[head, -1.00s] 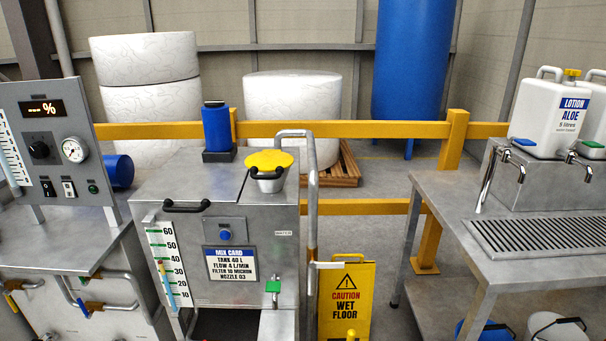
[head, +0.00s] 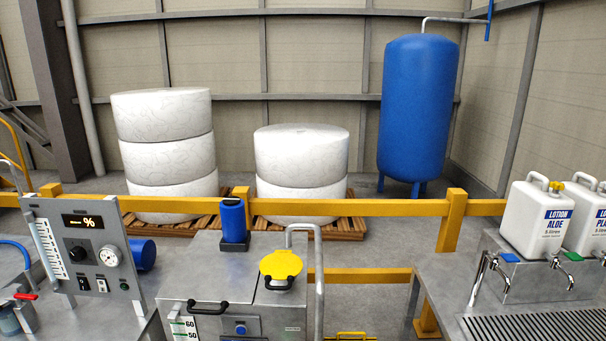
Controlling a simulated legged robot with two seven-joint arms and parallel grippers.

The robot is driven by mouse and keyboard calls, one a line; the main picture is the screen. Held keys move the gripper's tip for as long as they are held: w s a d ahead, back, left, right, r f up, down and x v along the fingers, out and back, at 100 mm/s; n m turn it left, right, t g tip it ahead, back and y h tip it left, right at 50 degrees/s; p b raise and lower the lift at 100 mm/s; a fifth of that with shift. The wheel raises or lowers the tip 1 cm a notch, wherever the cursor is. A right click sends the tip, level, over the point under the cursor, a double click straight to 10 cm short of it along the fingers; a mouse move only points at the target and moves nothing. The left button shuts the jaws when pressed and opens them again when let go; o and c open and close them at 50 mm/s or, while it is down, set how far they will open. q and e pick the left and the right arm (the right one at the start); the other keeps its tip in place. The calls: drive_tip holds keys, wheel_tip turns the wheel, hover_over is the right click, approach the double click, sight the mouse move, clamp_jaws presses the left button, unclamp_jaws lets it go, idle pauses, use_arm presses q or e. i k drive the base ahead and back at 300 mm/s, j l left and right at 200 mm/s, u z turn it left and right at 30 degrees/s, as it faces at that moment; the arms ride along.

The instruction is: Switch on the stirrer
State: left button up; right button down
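The steel mixing tank (head: 205,270) stands at the lower middle, its lid shut, with a black handle on top. A blue motor-like cylinder (head: 232,218) stands upright at the back of its top; I cannot tell whether it turns. A round blue button (head: 240,328) sits on the tank's front, near the bottom edge. Switch labels are too small to read. Neither gripper is in view.
A yellow lid (head: 281,264) sits beside a bent steel pipe (head: 318,270) on the tank. A yellow rail (head: 370,208) runs behind. At right, a steel bench (head: 445,285) holds lotion canisters (head: 541,220). A gauge (head: 109,256) is on the panel. Floor shows between tank and bench.

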sight(102, 285)
drive_tip(key=u, duration=1.35)
